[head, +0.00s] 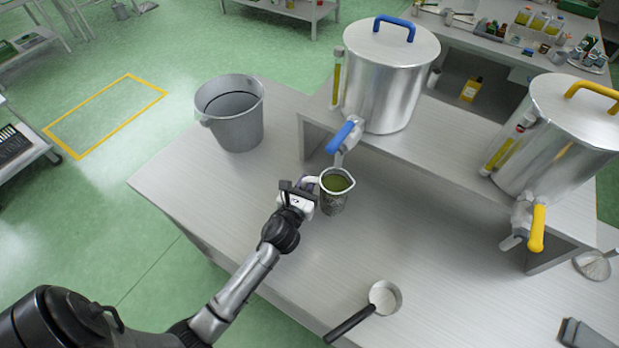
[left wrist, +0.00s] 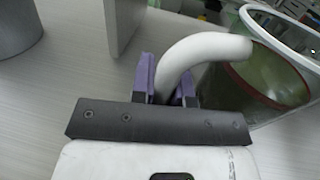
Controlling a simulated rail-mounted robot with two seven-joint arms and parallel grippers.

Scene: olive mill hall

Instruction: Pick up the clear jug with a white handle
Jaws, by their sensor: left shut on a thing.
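The clear jug (head: 335,192) with a white handle stands upright near the middle of the steel table, below the blue-handled tap. It holds a green liquid. My left gripper (head: 308,188) is at the jug's left side and shut on its handle. In the left wrist view the white handle (left wrist: 205,47) runs between the purple finger pads of the left gripper (left wrist: 168,88), and the jug (left wrist: 268,82) shows at the right. I cannot tell whether the jug's base touches the table. My right gripper is not in view.
A grey bucket (head: 232,125) stands at the table's left. A steel tank (head: 388,75) with a blue tap (head: 343,137) and another with a yellow tap (head: 537,228) stand on a raised shelf (head: 460,165). A small black-handled pan (head: 384,297) lies nearer the front edge.

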